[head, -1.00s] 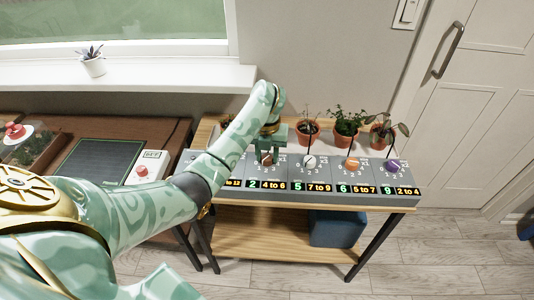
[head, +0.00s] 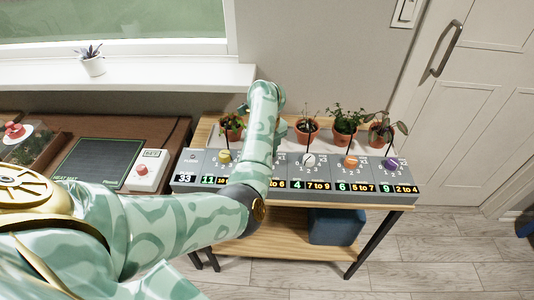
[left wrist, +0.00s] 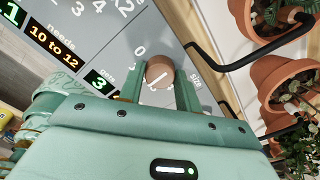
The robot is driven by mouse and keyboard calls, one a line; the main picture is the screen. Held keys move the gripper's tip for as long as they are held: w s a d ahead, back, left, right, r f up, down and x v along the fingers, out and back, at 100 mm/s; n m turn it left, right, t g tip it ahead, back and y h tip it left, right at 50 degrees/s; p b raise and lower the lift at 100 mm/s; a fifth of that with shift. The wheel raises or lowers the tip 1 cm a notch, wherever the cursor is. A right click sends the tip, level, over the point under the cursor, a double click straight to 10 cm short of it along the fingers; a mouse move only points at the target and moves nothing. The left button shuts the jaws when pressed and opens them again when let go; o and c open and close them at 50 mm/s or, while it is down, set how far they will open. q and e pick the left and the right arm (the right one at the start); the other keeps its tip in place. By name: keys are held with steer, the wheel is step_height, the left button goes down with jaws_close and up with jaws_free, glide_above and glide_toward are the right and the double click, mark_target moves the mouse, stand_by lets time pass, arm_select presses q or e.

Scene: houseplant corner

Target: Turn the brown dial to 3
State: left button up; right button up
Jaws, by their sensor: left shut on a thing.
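The brown dial (left wrist: 160,70) sits between the two fingers of my left gripper (left wrist: 159,92) in the left wrist view. The fingers are shut on its sides, and a white pointer line shows on its face. A green 3 marked "gets" (left wrist: 98,80) is lit beside it. In the head view my left forearm hides the dial and the gripper. The grey control panel (head: 190,176) stands on the wooden stand, with yellow (head: 225,156), white (head: 309,159), orange (head: 351,161) and purple (head: 392,164) dials. My right gripper is out of view.
Potted plants stand behind the panel, including a leafy one (head: 345,125) and one at the right (head: 381,132); thin black tubes rise near the dials. A heat mat (head: 100,163) and a white box with a red button (head: 147,170) lie to the left.

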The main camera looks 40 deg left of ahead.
arm_select(q)
steer(key=n+b, duration=0.2)
steer(key=n, duration=0.2)
steer(key=shift+f, duration=0.2)
steer(key=shift+r+n+b, duration=0.15)
steer(key=shift+n+b, duration=0.35)
steer(key=shift+n, duration=0.8)
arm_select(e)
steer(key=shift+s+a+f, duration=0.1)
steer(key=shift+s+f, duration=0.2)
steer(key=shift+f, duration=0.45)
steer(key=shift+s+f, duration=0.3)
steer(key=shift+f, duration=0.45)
arm_select(q)
steer(key=o, duration=1)
step_height(320, 180, up, 16)
steer(key=p, duration=0.7)
steer(key=shift+r, duration=0.2)
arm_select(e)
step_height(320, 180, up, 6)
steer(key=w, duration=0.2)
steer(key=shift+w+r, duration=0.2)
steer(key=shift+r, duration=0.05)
